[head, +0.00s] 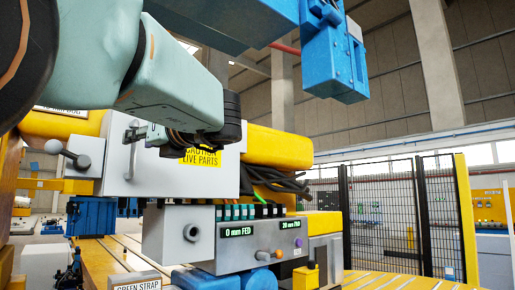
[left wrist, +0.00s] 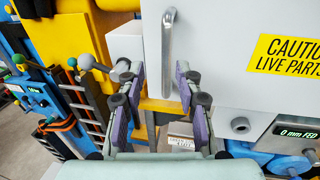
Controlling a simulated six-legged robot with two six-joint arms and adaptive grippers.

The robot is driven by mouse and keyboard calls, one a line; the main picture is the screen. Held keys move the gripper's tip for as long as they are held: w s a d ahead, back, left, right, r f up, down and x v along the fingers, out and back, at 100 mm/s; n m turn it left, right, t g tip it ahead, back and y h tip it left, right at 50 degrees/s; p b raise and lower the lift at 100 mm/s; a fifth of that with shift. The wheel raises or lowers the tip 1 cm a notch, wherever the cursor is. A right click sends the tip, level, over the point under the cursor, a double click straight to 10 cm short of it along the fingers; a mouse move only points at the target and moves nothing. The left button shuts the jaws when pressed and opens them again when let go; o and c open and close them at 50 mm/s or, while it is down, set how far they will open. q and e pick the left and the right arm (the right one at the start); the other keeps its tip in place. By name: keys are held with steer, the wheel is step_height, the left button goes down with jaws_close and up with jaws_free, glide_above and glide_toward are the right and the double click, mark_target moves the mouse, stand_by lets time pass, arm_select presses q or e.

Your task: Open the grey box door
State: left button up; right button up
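The grey box door (head: 205,175) is a pale panel with a yellow "CAUTION LIVE PARTS" label. It looks closed, and it fills the upper right of the left wrist view (left wrist: 225,75). Its upright metal bar handle (left wrist: 168,50) is near the door's left edge; the handle also shows in the head view (head: 130,160). My left gripper (left wrist: 159,75) is open, with purple-padded fingers either side of the handle's lower part in the picture. I cannot tell whether they touch it. In the head view my wrist partly covers the door. My right gripper is not in view.
A lever with a grey ball knob (head: 82,161) sticks out left of the door. Below is a grey control box (head: 260,245) with green displays. Dark cables (head: 280,180) hang right of the door. A blue machine part (head: 335,60) is overhead. A black mesh fence (head: 390,215) stands behind.

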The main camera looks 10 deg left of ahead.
mark_target(136, 144)
arm_select(q)
steer(key=x, duration=0.3)
steer(key=w+p+x, duration=0.1)
steer(key=x, duration=0.1)
steer(key=shift+w+a+f, duration=0.1)
steer(key=shift+w, duration=0.05)
steer(key=shift+a, duration=0.25)
steer(key=shift+s+d, duration=0.2)
steer(key=shift+s, duration=0.15)
steer(key=shift+w+d, duration=0.15)
steer(key=shift+d, duration=0.2)
steer(key=shift+c, duration=1.1)
steer(key=shift+w+a, duration=0.15)
steer(key=shift+w, duration=0.05)
steer(key=shift+c, duration=1.4)
steer(key=shift+s+a, duration=0.15)
steer(key=shift+a, duration=0.1)
jaws_close()
steer(key=shift+d, duration=0.2)
steer(key=shift+a, duration=0.1)
